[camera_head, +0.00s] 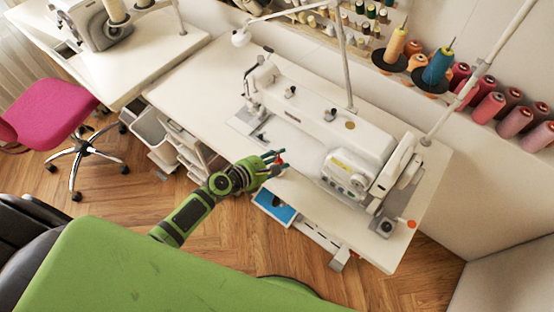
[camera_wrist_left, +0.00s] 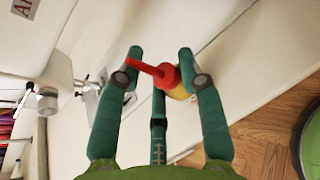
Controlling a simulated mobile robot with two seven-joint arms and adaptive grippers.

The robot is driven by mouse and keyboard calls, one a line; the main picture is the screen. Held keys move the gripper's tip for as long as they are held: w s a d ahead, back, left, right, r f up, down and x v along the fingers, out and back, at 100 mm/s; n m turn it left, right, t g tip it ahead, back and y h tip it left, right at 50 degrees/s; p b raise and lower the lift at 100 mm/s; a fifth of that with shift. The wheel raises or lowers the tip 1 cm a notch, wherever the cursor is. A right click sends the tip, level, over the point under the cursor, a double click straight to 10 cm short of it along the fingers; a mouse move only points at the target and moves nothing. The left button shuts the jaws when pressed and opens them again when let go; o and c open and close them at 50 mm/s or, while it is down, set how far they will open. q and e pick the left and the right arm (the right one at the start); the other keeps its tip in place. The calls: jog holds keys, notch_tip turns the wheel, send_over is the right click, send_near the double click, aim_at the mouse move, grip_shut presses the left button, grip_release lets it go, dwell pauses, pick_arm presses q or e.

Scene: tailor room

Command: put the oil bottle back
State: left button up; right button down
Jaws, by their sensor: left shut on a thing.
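The oil bottle (camera_wrist_left: 176,84) has a red spout and cap and a yellowish body. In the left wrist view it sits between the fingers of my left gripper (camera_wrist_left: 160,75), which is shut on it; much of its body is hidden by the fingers. In the head view my left gripper (camera_head: 271,163) is at the front edge of the sewing table (camera_head: 205,88), and only a small red part of the bottle (camera_head: 281,160) shows. My right gripper is not in view.
A white sewing machine (camera_head: 315,125) stands on the table beyond my left gripper. Drawers (camera_head: 190,150) and a blue tray (camera_head: 273,206) are under the table edge. Thread spools (camera_head: 500,105) line the back. A pink chair (camera_head: 55,108) stands on the left.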

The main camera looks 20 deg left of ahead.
pick_arm(q)
jog(key=shift+f, duration=0.25)
jog(key=o, duration=1.1)
jog(key=shift+r, duration=0.1)
jog(key=shift+r, duration=0.1)
jog(key=shift+s+r, duration=0.1)
jog(key=shift+r, duration=0.1)
jog(key=shift+p+v, duration=0.35)
jog(key=shift+v, duration=5.5)
